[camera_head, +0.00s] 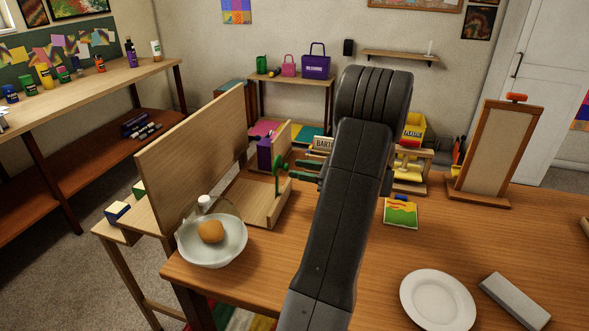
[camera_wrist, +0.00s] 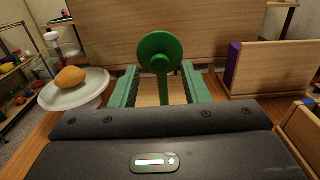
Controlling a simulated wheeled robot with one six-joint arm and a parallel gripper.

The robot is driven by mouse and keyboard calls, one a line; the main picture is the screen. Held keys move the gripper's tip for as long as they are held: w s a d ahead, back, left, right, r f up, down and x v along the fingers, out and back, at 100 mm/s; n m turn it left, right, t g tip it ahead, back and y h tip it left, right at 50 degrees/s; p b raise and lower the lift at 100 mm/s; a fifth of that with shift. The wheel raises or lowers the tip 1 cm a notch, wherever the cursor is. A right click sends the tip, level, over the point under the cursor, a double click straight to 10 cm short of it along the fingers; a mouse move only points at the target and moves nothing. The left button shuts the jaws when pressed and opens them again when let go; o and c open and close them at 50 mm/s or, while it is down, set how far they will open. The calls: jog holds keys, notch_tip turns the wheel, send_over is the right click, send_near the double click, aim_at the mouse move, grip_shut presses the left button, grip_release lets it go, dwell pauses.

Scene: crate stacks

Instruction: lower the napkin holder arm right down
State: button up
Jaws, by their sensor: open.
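The napkin holder (camera_head: 262,217) is a pale wooden tray at the left of the table, against a tall wooden board. Its green arm (camera_head: 277,178) stands raised above the tray. In the wrist view the arm's round green disc (camera_wrist: 160,47) and short stem show upright between my fingers. My gripper (camera_head: 298,171) has green fingers and points left at the arm, partly hidden by my dark arm. In the wrist view my gripper (camera_wrist: 163,88) is open, one finger each side of the stem. I cannot tell whether either finger touches it.
A pale bowl (camera_head: 212,243) with a round brown item stands in front of the board, left of the tray; it also shows in the wrist view (camera_wrist: 75,92). A purple block (camera_head: 264,153) is behind the tray. A white plate (camera_head: 437,300) and grey block (camera_head: 515,300) lie front right.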

jog(key=shift+x, duration=1.15)
grip_shut()
jog(key=shift+r, duration=0.1)
